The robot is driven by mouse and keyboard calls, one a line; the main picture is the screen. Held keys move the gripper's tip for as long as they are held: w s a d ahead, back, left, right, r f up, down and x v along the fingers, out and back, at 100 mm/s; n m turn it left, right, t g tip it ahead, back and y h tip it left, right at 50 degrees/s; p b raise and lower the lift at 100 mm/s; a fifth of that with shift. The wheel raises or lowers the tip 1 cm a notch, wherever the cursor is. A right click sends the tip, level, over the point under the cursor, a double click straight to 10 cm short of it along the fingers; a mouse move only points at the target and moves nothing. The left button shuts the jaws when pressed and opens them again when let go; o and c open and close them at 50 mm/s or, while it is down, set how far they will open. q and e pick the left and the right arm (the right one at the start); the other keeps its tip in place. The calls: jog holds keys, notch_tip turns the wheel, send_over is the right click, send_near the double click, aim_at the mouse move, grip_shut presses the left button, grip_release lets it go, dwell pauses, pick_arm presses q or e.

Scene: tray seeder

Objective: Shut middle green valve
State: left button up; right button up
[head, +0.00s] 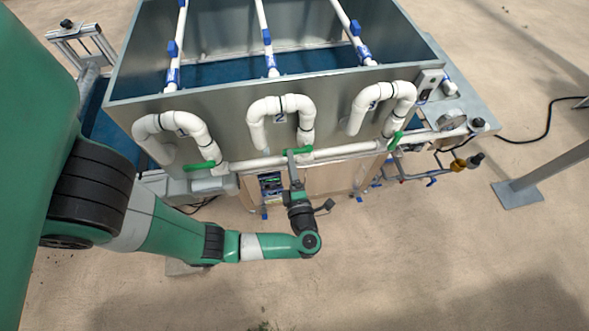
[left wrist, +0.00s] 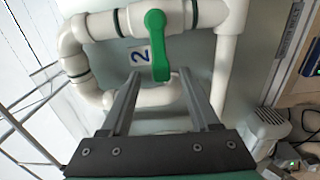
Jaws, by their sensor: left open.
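The middle green valve (head: 300,150) sits on the leg of the white U-pipe marked 2, just above the white horizontal pipe. In the left wrist view its green handle (left wrist: 156,45) lies across the short pipe it sits on, with its free end toward my gripper. My left gripper (head: 292,156) is at this valve; in the left wrist view its two fingers (left wrist: 161,76) are apart. The handle's free end lies between or just ahead of the fingertips; contact cannot be told. My right gripper is not in view.
Similar green valves stand at the left (head: 200,166) and right (head: 396,140) on pipes 1 and 3. The grey tank (head: 230,110) rises behind the pipes. A pressure gauge (head: 446,122) is at the right. The floor in front is clear.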

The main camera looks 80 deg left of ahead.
pick_arm(q)
jog(key=d+p, duration=0.2)
jog(key=d, duration=0.7)
jog(key=shift+s+d, duration=0.15)
jog(key=shift+d, duration=0.25)
